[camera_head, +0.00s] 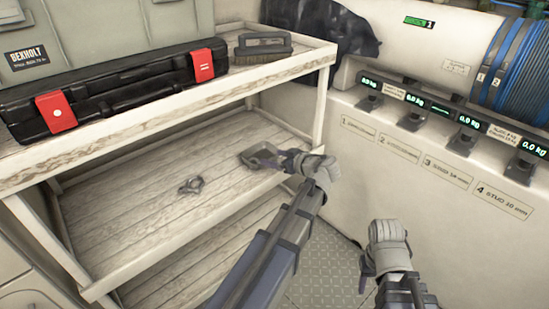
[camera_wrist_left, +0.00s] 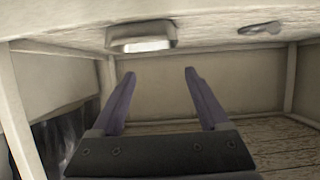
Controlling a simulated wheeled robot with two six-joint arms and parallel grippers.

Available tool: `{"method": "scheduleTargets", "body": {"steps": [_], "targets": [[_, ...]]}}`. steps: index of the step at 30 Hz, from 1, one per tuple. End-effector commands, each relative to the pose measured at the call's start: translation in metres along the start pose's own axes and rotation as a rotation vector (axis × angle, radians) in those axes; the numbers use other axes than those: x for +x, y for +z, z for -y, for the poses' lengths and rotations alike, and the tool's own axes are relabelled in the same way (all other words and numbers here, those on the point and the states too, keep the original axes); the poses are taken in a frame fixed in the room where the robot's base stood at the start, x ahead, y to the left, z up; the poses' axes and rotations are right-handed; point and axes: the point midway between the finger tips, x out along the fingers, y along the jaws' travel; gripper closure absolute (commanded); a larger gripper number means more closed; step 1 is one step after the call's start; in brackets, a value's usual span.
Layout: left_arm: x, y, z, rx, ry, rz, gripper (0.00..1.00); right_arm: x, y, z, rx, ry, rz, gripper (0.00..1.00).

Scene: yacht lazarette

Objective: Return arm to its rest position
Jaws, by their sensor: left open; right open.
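My left arm (camera_head: 262,268) reaches up from the bottom middle to the front edge of the middle shelf (camera_head: 130,215). My left gripper (camera_head: 286,160) is just right of a grey metal fitting (camera_head: 258,157) on that shelf; I cannot tell whether they touch. In the left wrist view its two purple fingers (camera_wrist_left: 157,73) are spread with nothing between them, and the fitting (camera_wrist_left: 141,38) shows beyond them near the top. My right gripper (camera_head: 366,274) hangs low at the bottom right, fingers down, open, beside the white bench and away from the shelf.
A small shackle-like piece (camera_head: 190,185) lies on the middle shelf. The top shelf holds a black case (camera_head: 115,90) with red latches and a brush (camera_head: 263,46). Several scale displays (camera_head: 418,101) line the bench at right. Chequered floor (camera_head: 325,265) shows between.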

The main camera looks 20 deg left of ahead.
Motion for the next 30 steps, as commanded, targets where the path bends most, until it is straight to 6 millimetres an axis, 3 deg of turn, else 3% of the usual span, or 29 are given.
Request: {"method": "scheduleTargets", "body": {"steps": [13,17,20,24,30], "targets": [[0.0,0.001,0.0,0.003,0.0,0.003,0.21,0.0,0.0,0.0,0.0,0.0,0.0,0.5],[-0.015,0.019,0.006,0.085,0.008,0.073,0.21,-0.003,0.0,0.0,0.0,0.0,0.0,0.5],[-0.043,0.056,0.018,0.258,0.038,0.211,0.21,-0.006,0.0,-0.001,0.001,0.001,0.0,0.5],[-0.102,0.121,0.041,0.602,0.16,0.462,0.21,-0.012,0.001,-0.001,0.002,0.001,0.001,0.5],[-0.183,0.187,0.073,1.026,0.424,0.723,0.21,-0.017,0.001,-0.002,0.003,0.002,0.001,0.5]]}}
